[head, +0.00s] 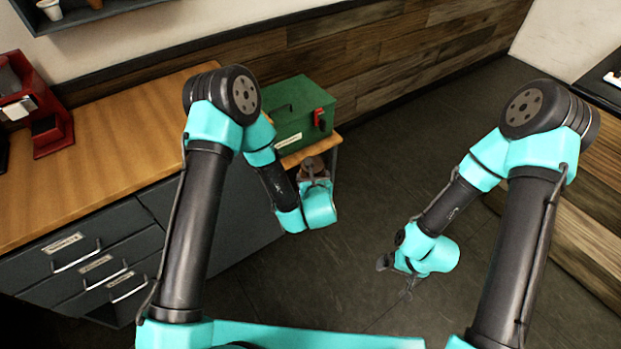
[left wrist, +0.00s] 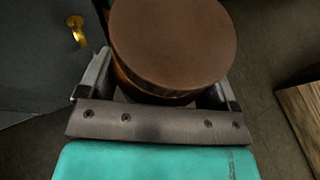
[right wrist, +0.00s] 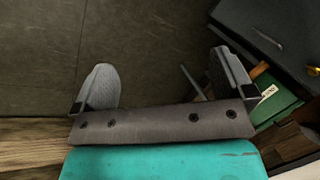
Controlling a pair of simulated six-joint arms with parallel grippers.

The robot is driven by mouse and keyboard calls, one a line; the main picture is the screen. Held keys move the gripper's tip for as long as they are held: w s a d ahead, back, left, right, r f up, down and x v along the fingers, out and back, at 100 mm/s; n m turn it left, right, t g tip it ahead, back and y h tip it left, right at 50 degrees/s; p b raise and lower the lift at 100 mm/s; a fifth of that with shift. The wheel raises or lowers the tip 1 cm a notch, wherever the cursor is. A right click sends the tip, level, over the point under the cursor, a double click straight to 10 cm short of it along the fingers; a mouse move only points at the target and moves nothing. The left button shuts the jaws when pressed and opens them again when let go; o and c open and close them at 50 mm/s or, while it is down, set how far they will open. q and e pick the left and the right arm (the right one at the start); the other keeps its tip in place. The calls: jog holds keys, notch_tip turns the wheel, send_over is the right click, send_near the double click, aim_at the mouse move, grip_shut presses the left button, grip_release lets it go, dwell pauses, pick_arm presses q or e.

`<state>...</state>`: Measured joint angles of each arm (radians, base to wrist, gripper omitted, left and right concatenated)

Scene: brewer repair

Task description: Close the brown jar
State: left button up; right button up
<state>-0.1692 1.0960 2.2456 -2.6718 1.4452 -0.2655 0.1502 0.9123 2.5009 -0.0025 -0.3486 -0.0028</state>
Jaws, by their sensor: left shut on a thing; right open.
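The brown jar (head: 312,168) is held at my left gripper (head: 311,178), beside the end of the wooden counter. In the left wrist view its round, flat brown top (left wrist: 172,42) fills the space between the fingers of my left gripper (left wrist: 160,90). A strip of amber-brown body (left wrist: 150,92) shows under the top's rim. I cannot tell whether the top is fastened. My left gripper is shut on the jar; its grip is partly hidden under the top. My right gripper (head: 395,279) is open and empty, low over the dark floor, apart from the jar.
A green toolbox (head: 295,115) with a red latch stands on the counter's end (head: 318,150). Grey drawers (head: 85,265) are under the counter, and a red machine (head: 40,110) stands at the far left. The dark floor between my arms is clear.

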jog(key=w+a+r+t+h, duration=0.2)
jog(key=w+r+h, duration=0.25)
jog(key=w, duration=0.65)
jog(key=w+a+r+t+h, duration=0.25)
jog(key=w+r, duration=0.25)
jog(key=w, duration=0.6)
jog(key=w+a+r+g+y, duration=0.1)
jog(key=a+r, duration=0.4)
jog(key=a, duration=0.2)
jog(key=w+a+r+g+y, duration=0.1)
jog(key=a+r+g, duration=0.1)
jog(key=a+r, duration=0.3)
jog(key=w+a+r+g+y, duration=0.1)
jog(key=a+r, duration=0.4)
jog(key=a, duration=0.6)
jog(key=shift+w+n+g, duration=0.4)
jog(key=shift+g, duration=0.25)
jog(key=shift+f, duration=0.1)
jog(key=shift+d+f, duration=0.1)
jog(key=shift+f, duration=3.9)
